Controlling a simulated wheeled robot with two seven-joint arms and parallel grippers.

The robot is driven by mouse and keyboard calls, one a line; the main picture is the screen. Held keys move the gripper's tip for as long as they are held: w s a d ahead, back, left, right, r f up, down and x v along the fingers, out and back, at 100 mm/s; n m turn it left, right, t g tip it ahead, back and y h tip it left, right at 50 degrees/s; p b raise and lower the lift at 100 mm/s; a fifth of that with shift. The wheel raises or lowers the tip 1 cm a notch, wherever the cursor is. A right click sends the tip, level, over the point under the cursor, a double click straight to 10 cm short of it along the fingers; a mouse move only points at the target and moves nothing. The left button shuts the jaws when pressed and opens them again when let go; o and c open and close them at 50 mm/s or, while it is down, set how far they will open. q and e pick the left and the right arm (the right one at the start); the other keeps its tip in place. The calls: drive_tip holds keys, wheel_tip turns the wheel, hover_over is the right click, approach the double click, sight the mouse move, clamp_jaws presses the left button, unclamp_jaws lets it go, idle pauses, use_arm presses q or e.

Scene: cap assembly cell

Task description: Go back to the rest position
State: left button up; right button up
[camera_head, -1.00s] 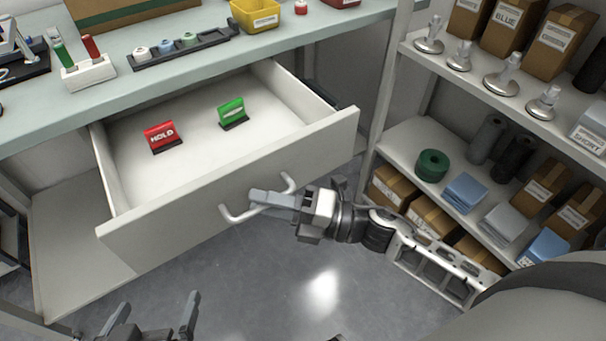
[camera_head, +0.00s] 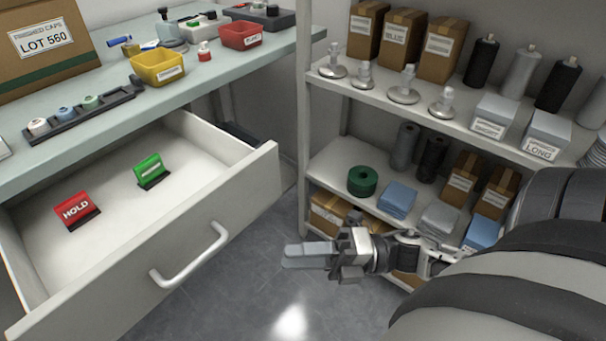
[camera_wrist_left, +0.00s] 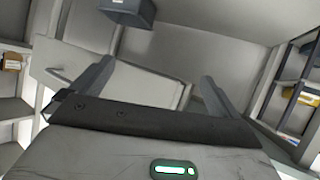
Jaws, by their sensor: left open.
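My right gripper (camera_head: 308,256) is in the middle of the head view, above the grey floor, to the right of the drawer handle (camera_head: 190,256) and apart from it. Its two fingers point left and overlap from this side, so any gap between them is unclear. Nothing shows held in it. My left gripper (camera_wrist_left: 158,72) shows in the left wrist view with its fingers wide apart and nothing between them. It is out of the head view.
The drawer (camera_head: 225,215) stands pulled out under the bench (camera_head: 150,103). It holds a red HOLD block (camera_head: 77,211) and a green block (camera_head: 151,171). A stocked shelf unit (camera_head: 325,157) stands at the right. Floor is free between drawer and shelves.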

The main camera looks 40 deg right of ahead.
drive_tip(key=shift+s+d, duration=0.15)
drive_tip(key=shift+d, duration=0.05)
idle(0.4)
drive_tip(key=w+a+r+m+t+h+p, duration=0.1)
drive_tip(key=w+r+m+t+h+p, duration=0.4)
drive_tip(key=m, duration=0.6)
use_arm(q)
drive_tip(key=r+p, duration=0.2)
drive_tip(key=p, duration=0.1)
drive_tip(key=r+g+p, duration=0.1)
drive_tip(key=shift+a+r, duration=0.35)
use_arm(e)
drive_tip(key=s+a+f+m+g+h, duration=0.4)
drive_tip(key=a+m+h, duration=0.3)
drive_tip(key=m, duration=1.1)
drive_tip(key=shift+s+f+g+h, duration=0.2)
drive_tip(key=shift+f+g+h, duration=0.3)
drive_tip(key=shift+f, duration=0.3)
